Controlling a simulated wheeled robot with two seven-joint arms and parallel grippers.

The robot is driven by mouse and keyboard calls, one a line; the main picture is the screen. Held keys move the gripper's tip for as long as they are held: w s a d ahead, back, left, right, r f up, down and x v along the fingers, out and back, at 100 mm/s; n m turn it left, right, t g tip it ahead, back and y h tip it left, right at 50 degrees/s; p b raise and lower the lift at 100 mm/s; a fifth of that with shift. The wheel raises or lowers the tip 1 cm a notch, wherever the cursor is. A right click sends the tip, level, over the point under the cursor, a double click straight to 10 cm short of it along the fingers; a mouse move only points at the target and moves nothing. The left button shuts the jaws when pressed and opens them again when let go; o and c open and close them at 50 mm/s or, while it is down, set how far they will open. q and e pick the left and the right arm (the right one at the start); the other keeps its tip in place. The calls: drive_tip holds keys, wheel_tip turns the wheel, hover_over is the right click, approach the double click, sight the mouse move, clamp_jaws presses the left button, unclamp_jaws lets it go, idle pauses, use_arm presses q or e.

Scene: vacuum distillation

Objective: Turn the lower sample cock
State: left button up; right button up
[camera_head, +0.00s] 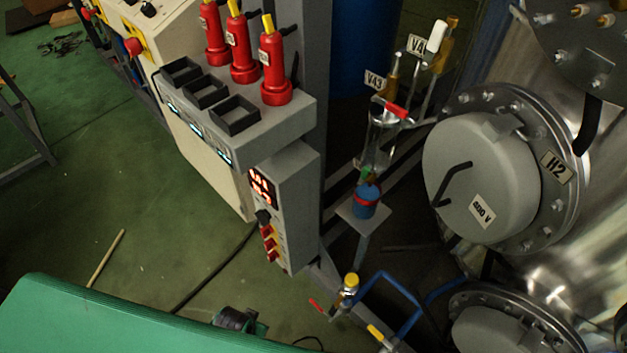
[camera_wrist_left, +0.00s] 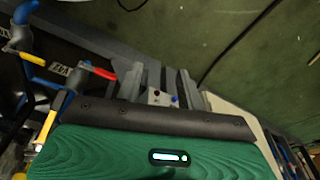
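In the head view a low valve with a yellow cap (camera_head: 351,283) and a red lever (camera_head: 318,305) sits by the foot of the grey post. A yellow lever (camera_head: 376,333) is just right of it, by blue pipe. Higher up, a red-handled cock (camera_head: 396,109) sits above a glass vessel (camera_head: 379,140), by a V43 tag (camera_head: 375,80). I cannot tell which is the lower sample cock. In the left wrist view my left gripper (camera_wrist_left: 160,78) has its grey fingers apart and seems empty. A red lever (camera_wrist_left: 100,70) and a yellow lever (camera_wrist_left: 32,58) lie left of them. My right gripper is not in view.
A grey control box (camera_head: 285,205) with a red display and switches stands left of the valves. A metal vessel flange marked H2 (camera_head: 482,178) is at right. A blue container (camera_head: 367,201) sits on a small stand. Green floor (camera_head: 70,190) is mostly clear at left.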

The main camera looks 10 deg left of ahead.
sight(364, 173)
use_arm(q)
drive_tip(key=w+d+r+t, duration=0.1)
drive_tip(key=w+r+t, duration=0.15)
drive_tip(key=r, duration=0.45)
drive_tip(key=w+d+r+m+t+h, duration=0.1)
drive_tip(key=w+r, duration=0.3)
drive_tip(key=r, duration=0.3)
drive_tip(key=w+d+r+t, duration=0.1)
drive_tip(key=w+d+r, duration=0.15)
drive_tip(key=r, duration=0.55)
drive_tip(key=w+d+r+m+t+h, duration=0.6)
drive_tip(key=w+d+r+t+h, duration=0.3)
drive_tip(key=w+r, duration=0.25)
drive_tip(key=shift+g, duration=0.55)
drive_tip(key=p+x, duration=0.1)
drive_tip(key=x, duration=1.3)
drive_tip(key=shift+s+d+f+p, duration=0.1)
drive_tip(key=shift+f+p, duration=0.05)
drive_tip(key=shift+p, duration=0.15)
drive_tip(key=shift+w+d, duration=0.25)
drive_tip(key=shift+w, duration=0.1)
clamp_jaws()
